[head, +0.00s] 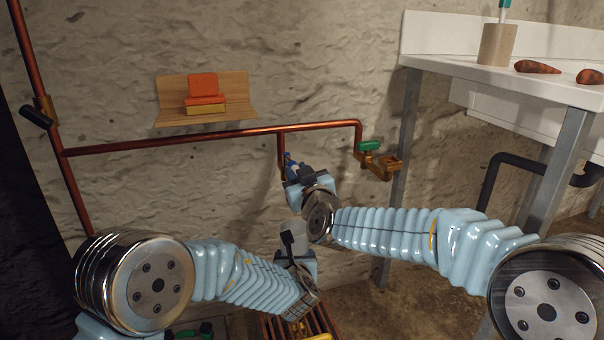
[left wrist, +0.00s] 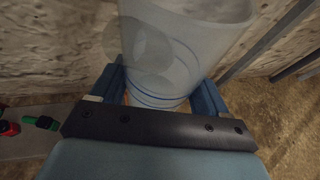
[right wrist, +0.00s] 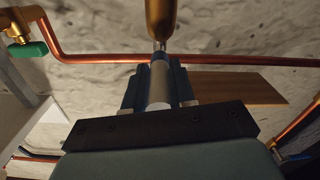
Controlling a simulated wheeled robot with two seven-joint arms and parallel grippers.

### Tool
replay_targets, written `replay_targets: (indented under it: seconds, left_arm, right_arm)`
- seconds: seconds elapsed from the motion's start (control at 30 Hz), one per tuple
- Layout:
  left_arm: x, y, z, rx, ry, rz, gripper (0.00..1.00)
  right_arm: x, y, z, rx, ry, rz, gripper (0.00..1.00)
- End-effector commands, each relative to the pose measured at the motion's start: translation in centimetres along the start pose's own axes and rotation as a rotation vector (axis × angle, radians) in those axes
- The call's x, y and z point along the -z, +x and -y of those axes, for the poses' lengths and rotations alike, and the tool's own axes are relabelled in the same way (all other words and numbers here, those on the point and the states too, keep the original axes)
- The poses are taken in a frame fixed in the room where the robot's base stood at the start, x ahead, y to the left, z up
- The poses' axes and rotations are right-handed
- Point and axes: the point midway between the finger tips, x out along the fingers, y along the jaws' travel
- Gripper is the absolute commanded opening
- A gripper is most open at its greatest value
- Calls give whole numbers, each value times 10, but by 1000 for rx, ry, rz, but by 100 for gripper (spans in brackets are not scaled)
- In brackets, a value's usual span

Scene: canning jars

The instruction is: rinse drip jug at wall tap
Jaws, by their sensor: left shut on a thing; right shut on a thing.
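A translucent jug (left wrist: 180,50) with thin blue rings fills the top of the left wrist view. My left gripper (left wrist: 165,95) is shut on it, one blue finger on each side. In the head view my left gripper (head: 293,248) is low, below my right one, and the jug is hard to make out. My right gripper (head: 291,168) is at the wall below a copper branch pipe. In the right wrist view it is shut on a pale lever handle (right wrist: 159,82) with a blue band, joined to a brass tap body (right wrist: 161,18). No water is discernible.
A brass tap with a green handle (head: 370,146) is to the right on the copper pipe (head: 215,138). A wooden shelf (head: 236,88) holds orange and yellow blocks. A white counter (head: 480,75) with carrots stands right. A floor grate (head: 322,320) lies below.

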Motion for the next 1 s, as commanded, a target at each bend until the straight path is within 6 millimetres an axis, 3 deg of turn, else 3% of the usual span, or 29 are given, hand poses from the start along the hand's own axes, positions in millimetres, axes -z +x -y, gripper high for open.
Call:
replay_targets:
  seconds: [0.07,0.1,0.23,0.5,0.63,1.0]
  left_arm:
    - [-1,0,0,0,0,1,32]
    - [-1,0,0,0,0,1,32]
    - [-1,0,0,0,0,1,32]
    - [-1,0,0,0,0,1,32]
    - [-1,0,0,0,0,1,32]
    - [-1,0,0,0,0,1,32]
  right_arm:
    - [1,0,0,2,-1,-2,0]
    - [1,0,0,2,-1,-2,29]
    - [1,0,0,2,0,-2,49]
    - [1,0,0,2,0,-1,50]
    - [2,-10,0,2,1,-2,50]
    - [1,-89,0,3,1,-2,50]
